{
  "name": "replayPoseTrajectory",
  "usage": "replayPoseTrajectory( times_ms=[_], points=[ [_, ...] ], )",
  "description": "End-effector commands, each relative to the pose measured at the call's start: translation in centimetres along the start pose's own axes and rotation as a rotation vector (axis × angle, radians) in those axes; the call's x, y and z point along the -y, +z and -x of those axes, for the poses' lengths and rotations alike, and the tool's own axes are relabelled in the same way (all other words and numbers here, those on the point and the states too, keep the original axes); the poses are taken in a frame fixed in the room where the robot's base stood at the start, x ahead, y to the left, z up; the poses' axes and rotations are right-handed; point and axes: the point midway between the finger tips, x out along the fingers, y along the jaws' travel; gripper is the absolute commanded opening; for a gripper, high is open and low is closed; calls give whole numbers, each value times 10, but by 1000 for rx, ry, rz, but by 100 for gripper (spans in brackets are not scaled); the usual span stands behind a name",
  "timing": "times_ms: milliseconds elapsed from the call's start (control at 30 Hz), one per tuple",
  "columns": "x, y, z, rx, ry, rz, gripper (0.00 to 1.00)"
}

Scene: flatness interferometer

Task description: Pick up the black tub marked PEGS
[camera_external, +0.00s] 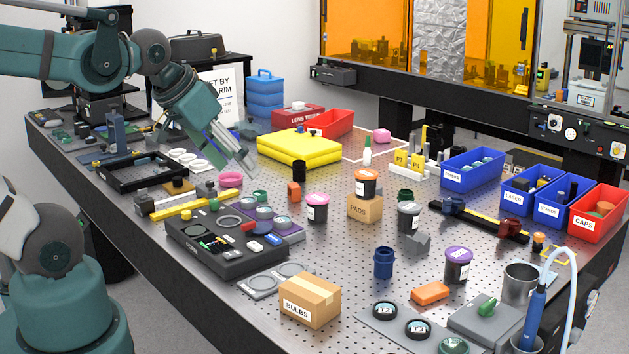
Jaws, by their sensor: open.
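Several dark tubs with white labels stand on the perforated metal table, and the label words are too small to read, so I cannot tell which is marked PEGS. One has a pink lid (317,207). One with an orange lid (366,184) stands on a cardboard box marked PADS (364,209). One with a purple lid (458,265) stands nearer the front. My gripper (238,165) is open and empty, pointing down above the table's left part, left of all these tubs.
A yellow pad stack (299,147) lies right of my gripper. A black device (222,243) and a BULBS box (310,299) are nearer the front. Blue bins (472,170) and a red CAPS bin (599,214) line the right. Bare table shows around the dark blue cup (383,263).

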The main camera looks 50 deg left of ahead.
Motion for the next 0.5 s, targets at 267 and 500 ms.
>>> replayPoseTrajectory(
  times_ms=[267, 500],
  points=[
    [0, -4, 0, 3, 1, -6, 57],
    [-1, -26, -3, 19, 10, -37, 57]
  ],
)
